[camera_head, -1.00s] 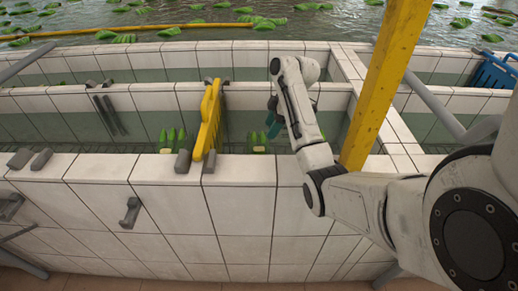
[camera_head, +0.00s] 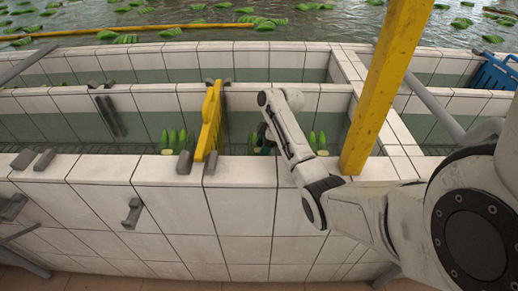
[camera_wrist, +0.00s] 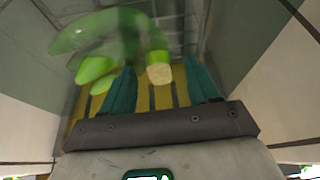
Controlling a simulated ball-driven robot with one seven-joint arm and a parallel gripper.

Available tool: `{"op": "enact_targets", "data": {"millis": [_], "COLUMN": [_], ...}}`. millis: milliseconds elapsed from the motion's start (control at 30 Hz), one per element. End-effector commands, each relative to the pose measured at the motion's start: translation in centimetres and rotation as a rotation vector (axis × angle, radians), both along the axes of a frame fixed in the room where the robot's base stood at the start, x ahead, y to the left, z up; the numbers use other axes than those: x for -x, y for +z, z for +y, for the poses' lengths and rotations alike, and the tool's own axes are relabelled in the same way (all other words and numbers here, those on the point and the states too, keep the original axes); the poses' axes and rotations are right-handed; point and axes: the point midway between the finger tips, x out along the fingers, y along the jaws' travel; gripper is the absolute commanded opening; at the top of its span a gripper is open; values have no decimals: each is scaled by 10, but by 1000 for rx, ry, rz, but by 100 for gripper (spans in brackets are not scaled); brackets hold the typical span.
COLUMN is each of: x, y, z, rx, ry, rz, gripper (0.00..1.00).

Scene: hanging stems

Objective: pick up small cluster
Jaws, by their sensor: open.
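A small green cluster (camera_wrist: 100,68) of fruit with a pale cut stem end (camera_wrist: 160,75) lies ahead of my gripper in the wrist view, partly blurred. My gripper (camera_wrist: 163,70) is open, and its two teal fingers appear on either side of the cut stem end. I cannot tell whether they touch it. In the head view my gripper (camera_head: 267,138) is down inside the tiled trough, beside a green cluster (camera_head: 254,139) that it partly hides. Other green clusters stand at left (camera_head: 173,138) and right (camera_head: 318,140) of it.
A yellow slatted surface (camera_wrist: 165,97) lies under the cluster. A yellow panel (camera_head: 209,120) stands across the trough's front wall (camera_head: 245,172), left of my gripper. A yellow post (camera_head: 385,85) rises on the right. Tiled walls flank my gripper closely.

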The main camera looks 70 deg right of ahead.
Motion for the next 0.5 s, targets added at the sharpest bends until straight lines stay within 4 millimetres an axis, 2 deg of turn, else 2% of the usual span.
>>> {"op": "enact_targets", "data": {"millis": [67,500], "x": [0,0], "y": [0,1], "z": [0,0], "rx": [0,1], "ry": [0,0], "rz": [0,0], "gripper": [59,17]}}
